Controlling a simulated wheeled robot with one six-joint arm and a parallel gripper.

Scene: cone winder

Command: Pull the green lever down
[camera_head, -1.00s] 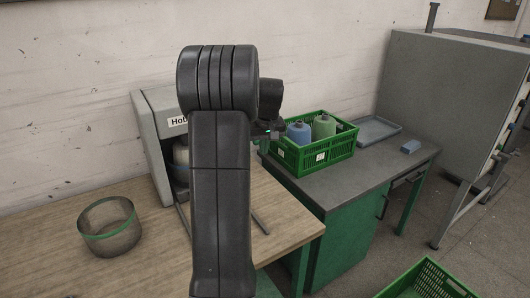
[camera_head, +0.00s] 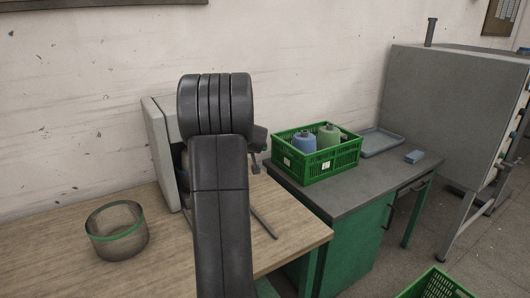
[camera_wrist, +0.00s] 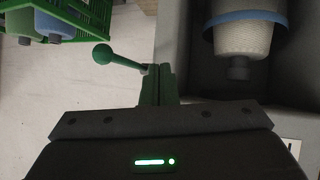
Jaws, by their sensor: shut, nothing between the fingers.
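The green lever (camera_wrist: 122,60) shows in the wrist view, upper left of centre, with a round ball knob at its left end. Its rod runs right and slightly down to my gripper (camera_wrist: 158,70). The fingers are shut together with nothing between them, close beside the rod's right end. I cannot tell whether they touch it. In the head view my arm hides the lever and most of the gripper. The grey winder (camera_head: 160,150) stands behind my arm. Its cone (camera_wrist: 240,38), pale with a blue band, is at the wrist view's upper right.
A green crate (camera_head: 318,173) with blue and green cones stands on the dark-topped cabinet (camera_head: 345,195). A grey tray (camera_head: 382,142) and a small blue block (camera_head: 414,157) lie beyond. A mesh basket (camera_head: 118,235) sits on the wooden table (camera_head: 165,270). A large grey cabinet (camera_head: 450,110) stands right.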

